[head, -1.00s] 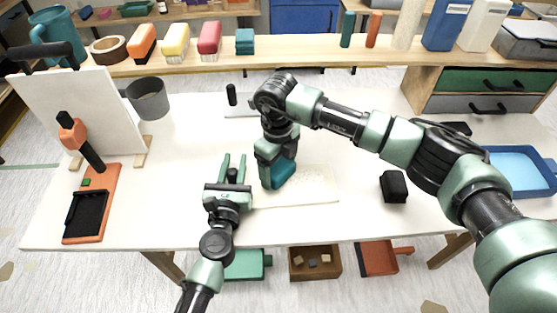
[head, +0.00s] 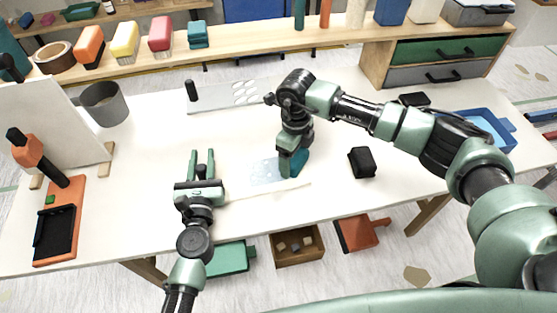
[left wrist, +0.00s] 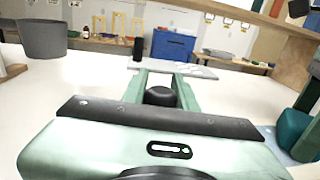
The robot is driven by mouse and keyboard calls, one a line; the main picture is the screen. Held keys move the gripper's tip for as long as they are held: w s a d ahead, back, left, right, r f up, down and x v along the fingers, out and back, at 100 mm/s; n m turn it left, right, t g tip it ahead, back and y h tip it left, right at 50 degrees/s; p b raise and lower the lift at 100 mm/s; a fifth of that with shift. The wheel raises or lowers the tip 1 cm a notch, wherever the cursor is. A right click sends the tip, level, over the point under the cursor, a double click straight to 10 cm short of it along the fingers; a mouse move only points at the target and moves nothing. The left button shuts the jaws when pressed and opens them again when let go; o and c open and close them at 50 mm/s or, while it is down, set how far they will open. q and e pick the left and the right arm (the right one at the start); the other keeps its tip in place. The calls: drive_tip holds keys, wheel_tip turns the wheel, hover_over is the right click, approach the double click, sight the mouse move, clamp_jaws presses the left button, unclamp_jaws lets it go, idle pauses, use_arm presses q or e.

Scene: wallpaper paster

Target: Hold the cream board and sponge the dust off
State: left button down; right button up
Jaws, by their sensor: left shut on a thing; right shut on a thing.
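The cream board (head: 240,193) lies flat on the table, pale against the white top. A light blue patch (head: 267,171) shows on it left of the sponge. My left gripper (head: 202,160) is at the board's left end, its fingers either side of a black knob that shows in the left wrist view (left wrist: 160,96). My right gripper (head: 293,150) points down, shut on the teal sponge (head: 299,161), which sits on the board near its right end; whether it presses is hard to tell. The sponge also shows in the left wrist view (left wrist: 298,133).
A grey board with a black knob (head: 225,96) lies behind. A grey mug (head: 104,104), an orange holder (head: 61,215) and an upright white panel (head: 60,125) stand left. A black block (head: 361,162) and blue tray (head: 482,130) are right.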

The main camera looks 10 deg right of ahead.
sight(251, 175)
use_arm(q)
drive_tip(key=shift+f, duration=0.25)
use_arm(e)
drive_tip(key=a, duration=1.2)
drive_tip(key=shift+s, duration=0.3)
wheel_tip(251, 175, up, 8)
drive_tip(key=shift+a, duration=0.2)
drive_tip(key=o, duration=1)
drive_tip(key=c, duration=0.9)
use_arm(q)
drive_tip(key=c, duration=1.3)
unclamp_jaws()
drive_tip(key=shift+c, duration=0.2)
drive_tip(key=o, duration=0.3)
drive_tip(key=shift+w, duration=0.1)
use_arm(e)
drive_tip(key=shift+o, duration=0.2)
drive_tip(key=shift+w, duration=0.15)
use_arm(q)
drive_tip(key=shift+r, duration=0.1)
drive_tip(key=s, duration=0.4)
drive_tip(key=s+a, duration=0.1)
drive_tip(key=s, duration=0.7)
drive_tip(key=shift+a, duration=0.2)
drive_tip(key=shift+s, duration=0.1)
